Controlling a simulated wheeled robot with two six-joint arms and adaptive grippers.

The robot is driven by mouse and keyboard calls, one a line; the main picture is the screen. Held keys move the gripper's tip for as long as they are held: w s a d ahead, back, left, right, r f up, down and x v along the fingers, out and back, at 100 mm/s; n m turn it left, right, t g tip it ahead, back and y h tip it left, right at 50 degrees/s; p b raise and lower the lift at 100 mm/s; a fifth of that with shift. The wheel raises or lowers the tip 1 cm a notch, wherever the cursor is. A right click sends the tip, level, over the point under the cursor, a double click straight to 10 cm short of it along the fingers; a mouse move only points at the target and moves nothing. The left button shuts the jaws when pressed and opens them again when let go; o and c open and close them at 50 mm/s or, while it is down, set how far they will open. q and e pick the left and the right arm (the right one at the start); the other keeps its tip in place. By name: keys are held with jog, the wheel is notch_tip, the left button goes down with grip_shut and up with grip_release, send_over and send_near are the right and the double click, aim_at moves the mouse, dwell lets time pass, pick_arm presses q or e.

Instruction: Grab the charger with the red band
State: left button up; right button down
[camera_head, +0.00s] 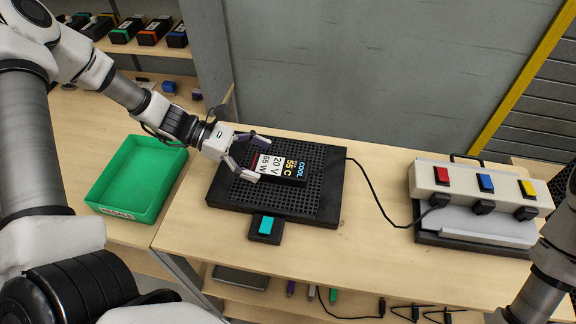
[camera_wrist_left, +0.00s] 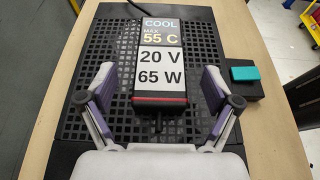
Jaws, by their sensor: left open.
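The charger (camera_head: 284,167) is a black block with labels reading 20 V, 65 W and COOL MAX 55 C. It lies on a black perforated pad (camera_head: 325,205) on the table. My left gripper (camera_head: 258,157) is open at the charger's banded end. In the left wrist view its fingers (camera_wrist_left: 157,85) stand on either side of the charger, with a gap on each side. My right gripper is out of view.
A green tray (camera_head: 103,188) stands on the left. A cyan button (camera_head: 266,225) sits at the pad's front. Shelves hold more chargers (camera_head: 155,31).

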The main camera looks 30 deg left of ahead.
aim_at(277, 166)
pick_arm(q)
jog(key=shift+s+d+f, duration=0.15)
jog(key=shift+d+f, duration=0.05)
jog(key=shift+d, duration=0.3)
jog(key=x, duration=0.4)
jog(key=shift+w+d, duration=0.25)
jog(key=shift+w, duration=0.2)
jog(key=shift+s+a, duration=0.2)
jog(key=shift+s, duration=0.05)
jog(key=shift+c, duration=1)
jog(key=c, duration=1.2)
jog(key=shift+c, duration=0.6)
jog(key=shift+r, duration=0.15)
